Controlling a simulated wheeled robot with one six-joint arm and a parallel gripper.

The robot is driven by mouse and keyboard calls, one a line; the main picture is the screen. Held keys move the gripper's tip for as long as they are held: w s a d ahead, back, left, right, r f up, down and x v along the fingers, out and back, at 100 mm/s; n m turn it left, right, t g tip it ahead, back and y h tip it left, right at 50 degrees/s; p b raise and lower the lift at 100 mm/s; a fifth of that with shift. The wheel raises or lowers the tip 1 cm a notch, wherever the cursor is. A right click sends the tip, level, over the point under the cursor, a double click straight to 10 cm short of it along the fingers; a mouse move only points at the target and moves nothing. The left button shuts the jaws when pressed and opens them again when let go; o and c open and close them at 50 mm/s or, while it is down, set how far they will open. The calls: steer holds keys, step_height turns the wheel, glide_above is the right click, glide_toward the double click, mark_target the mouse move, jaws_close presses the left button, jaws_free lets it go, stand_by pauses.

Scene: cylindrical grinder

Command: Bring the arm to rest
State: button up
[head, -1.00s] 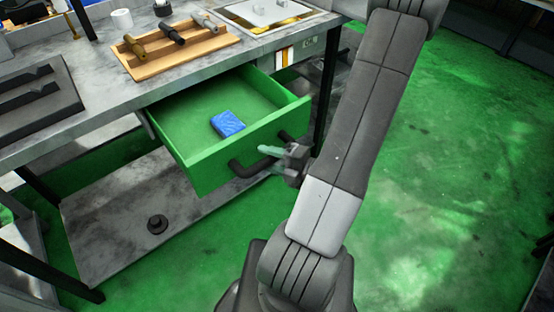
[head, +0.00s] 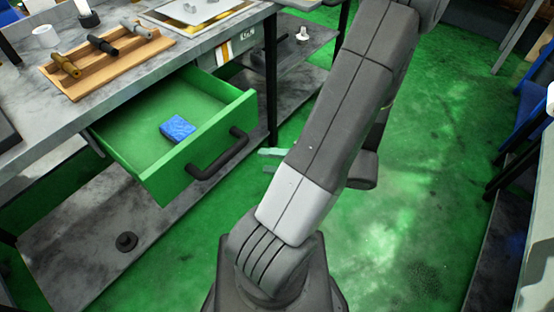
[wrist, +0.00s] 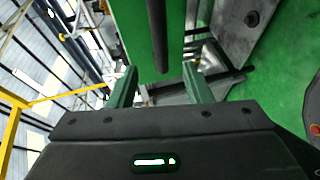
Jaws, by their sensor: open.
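My arm is raised in the middle of the head view, and its links hide most of my gripper. The fingertips of my gripper (head: 270,160) show left of the arm, to the right of the drawer handle (head: 217,154) and apart from it. In the wrist view my gripper (wrist: 160,82) is open with nothing between its two green fingers. The dark handle (wrist: 158,35) shows beyond the fingers there. The green drawer (head: 150,180) stands pulled out from under the bench, with a blue box (head: 177,128) lying inside.
The grey bench (head: 45,118) bears a wooden tray (head: 140,60) with several handled tools. A lower shelf (head: 75,245) holds a small black knob-like part (head: 126,241). Open green floor (head: 420,220) lies to the right. A dark-legged table stands at the right edge.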

mark_target(230, 158)
steer(key=shift+s+d+r, duration=0.1)
steer(key=shift+s+d, duration=0.1)
steer(key=shift+d, duration=0.35)
steer(key=shift+a, duration=0.1)
steer(key=b+x, duration=0.2)
steer(key=x, duration=1.1)
steer(key=shift+a, duration=0.3)
stand_by(0.3)
